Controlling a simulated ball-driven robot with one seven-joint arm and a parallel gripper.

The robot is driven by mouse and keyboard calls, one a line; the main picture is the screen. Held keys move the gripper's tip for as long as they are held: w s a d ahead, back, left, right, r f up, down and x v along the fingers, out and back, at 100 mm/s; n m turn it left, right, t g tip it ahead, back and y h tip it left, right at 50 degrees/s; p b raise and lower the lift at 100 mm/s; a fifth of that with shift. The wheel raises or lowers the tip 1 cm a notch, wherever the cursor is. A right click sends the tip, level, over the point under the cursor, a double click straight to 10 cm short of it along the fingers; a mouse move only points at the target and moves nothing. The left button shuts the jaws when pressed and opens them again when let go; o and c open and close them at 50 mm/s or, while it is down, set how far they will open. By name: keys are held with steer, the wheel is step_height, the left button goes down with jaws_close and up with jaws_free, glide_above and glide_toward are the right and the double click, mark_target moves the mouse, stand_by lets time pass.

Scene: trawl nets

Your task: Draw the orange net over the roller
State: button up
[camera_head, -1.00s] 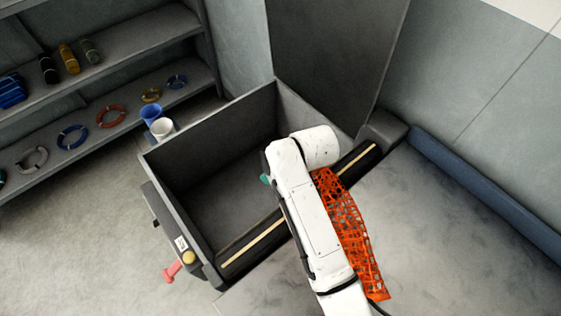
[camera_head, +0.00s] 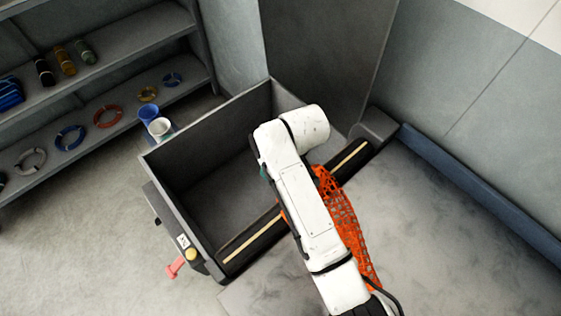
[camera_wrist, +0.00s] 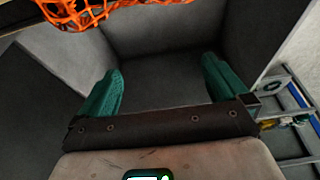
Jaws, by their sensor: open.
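The orange net (camera_head: 348,225) lies across the dark roller (camera_head: 268,236) with its pale stripe, and trails onto the grey floor in front of the bin. In the head view my white arm covers the net's left side and part of the roller. In the wrist view the net (camera_wrist: 120,12) shows at the top, above and beyond my gripper. My gripper (camera_wrist: 162,85) has two green fingers set wide apart, with nothing between them. It is over the inside of the bin; in the head view its fingers are mostly hidden behind my arm.
The dark open bin (camera_head: 205,122) has a tall panel (camera_head: 322,60) behind it. A shelf (camera_head: 110,75) with rope rings is at upper left. A blue rail (camera_head: 480,195) runs along the right wall.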

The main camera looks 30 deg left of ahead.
steer(key=w+v, duration=0.1)
steer(key=v, duration=0.8)
steer(key=shift+s, duration=0.5)
